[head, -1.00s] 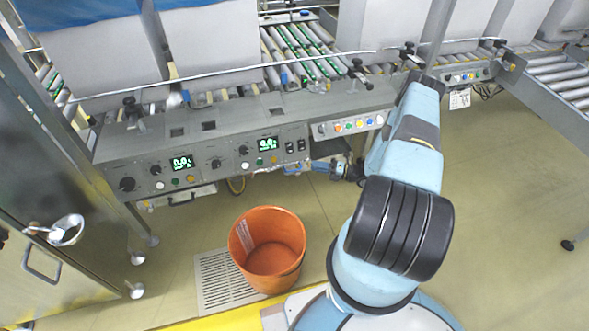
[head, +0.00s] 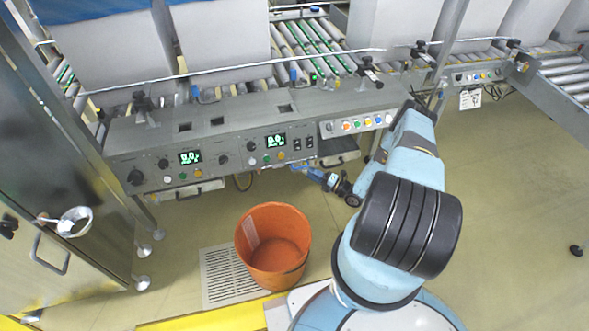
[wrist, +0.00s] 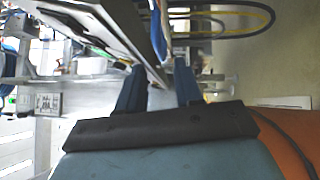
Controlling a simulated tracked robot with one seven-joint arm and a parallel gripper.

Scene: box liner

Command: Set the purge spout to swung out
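I cannot pick out the purge spout with certainty. A shiny steel cup-shaped fitting (head: 75,221) with a short arm sticks out from the steel cabinet at the left. My gripper (head: 304,170) is low at the front edge of the grey control panel (head: 222,158), far to the right of that fitting. In the wrist view its two blue fingers (wrist: 158,88) stand apart, with a grey metal edge visible beyond the gap. I see nothing gripped. Much of the space under the panel is hidden.
An orange bucket (head: 243,251) stands on the floor by a white drain grate (head: 220,278); it also shows in the wrist view (wrist: 288,138). The steel cabinet (head: 28,258) stands at left. Rollers (head: 305,45) and white boxes lie behind the panel. Floor at right is open.

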